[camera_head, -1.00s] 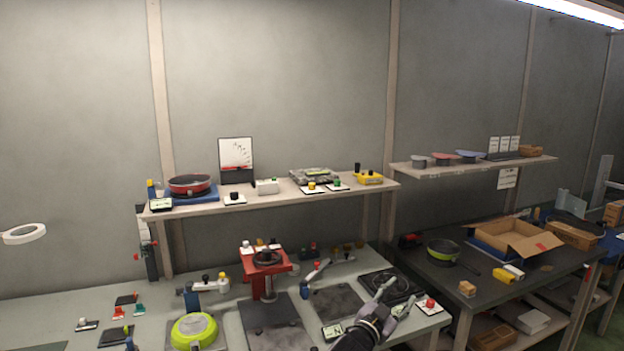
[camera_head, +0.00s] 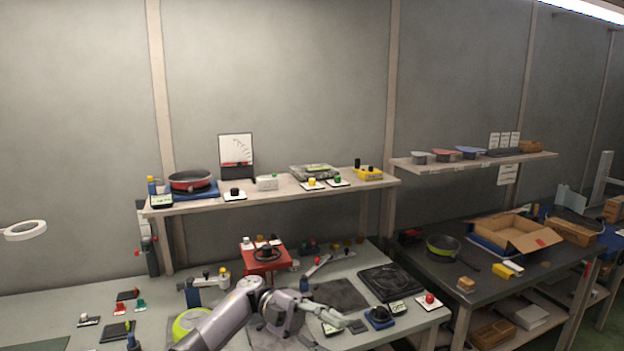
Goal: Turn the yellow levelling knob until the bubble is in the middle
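A yellow knob (camera_head: 312,181) stands on a small white plate on the wall shelf. Behind it on the shelf is a grey device (camera_head: 313,171) with a light green strip on top. It is too small to tell whether this is the level or where a bubble is. My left gripper (camera_head: 345,322) is low over the front of the bench, well below and apart from the yellow knob. Its fingers are seen at a slant, so I cannot tell how far apart they are. Nothing is clearly seen in it. My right gripper is not in view.
On the shelf (camera_head: 280,197), a green knob (camera_head: 337,181) and a yellow box (camera_head: 368,174) stand to the right, a black knob (camera_head: 234,193) to the left. A red stand (camera_head: 265,262) rises from the bench behind my arm. A blue-black knob device (camera_head: 378,317) sits right of my gripper.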

